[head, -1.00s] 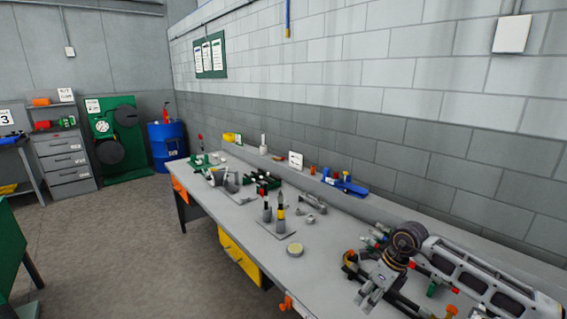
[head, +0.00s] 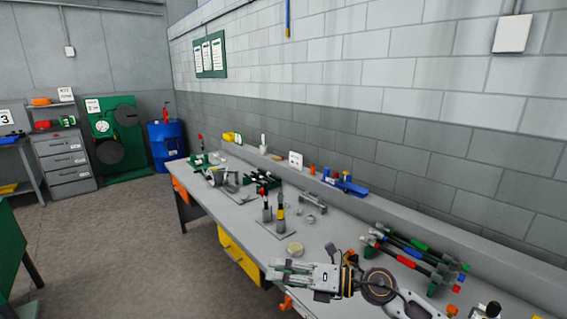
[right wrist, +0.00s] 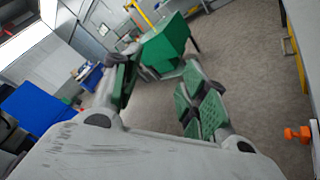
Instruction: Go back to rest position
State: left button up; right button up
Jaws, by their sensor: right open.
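My right gripper (head: 281,271) is open and empty. It points left over the front edge of the grey workbench (head: 330,238), in the lower middle of the head view. In the right wrist view its two green-padded fingers (right wrist: 160,92) stand apart with nothing between them, and the floor shows beyond. A row of crimpers (head: 412,250) with red, blue and green handles lies on the bench to the right of the gripper and behind my forearm. My left gripper is out of view.
A blue holder (head: 345,184) is at the wall ledge. An orange clamp (head: 286,302) sticks out at the bench's front edge. The floor (head: 130,240) on the left is clear.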

jog(key=w+d+r+m+t+h, duration=0.4)
jog(key=r+m+t, duration=0.3)
jog(key=m+t, duration=0.65)
jog(key=s+d+f+m+g+h, duration=0.1)
jog(key=d+f+m+g+h, duration=0.2)
jog(key=d+f+m+h, duration=1.35)
jog(key=s+d+f+m+g+y, duration=0.15)
jog(key=s+f+m+g, duration=0.4)
jog(key=s, duration=0.55)
jog(key=s+d+f+m+g+y, duration=0.1)
jog(key=s+f+m+g+y, duration=0.2)
jog(key=s+f+g, duration=0.55)
jog(key=s+f, duration=0.3)
jog(key=f, duration=1.4)
jog(key=s+f, duration=0.3)
jog(key=f, duration=1.4)
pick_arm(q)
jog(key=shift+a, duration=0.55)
pick_arm(e)
jog(key=s+d+f, duration=0.2)
jog(key=s+f, duration=0.7)
jog(key=s, duration=0.2)
jog(key=s+d+f, duration=0.2)
jog(key=s+f, duration=0.8)
jog(key=s, duration=0.1)
jog(key=shift+d+n+h, duration=0.2)
jog(key=shift+n+h, duration=0.1)
jog(key=shift+n, duration=0.15)
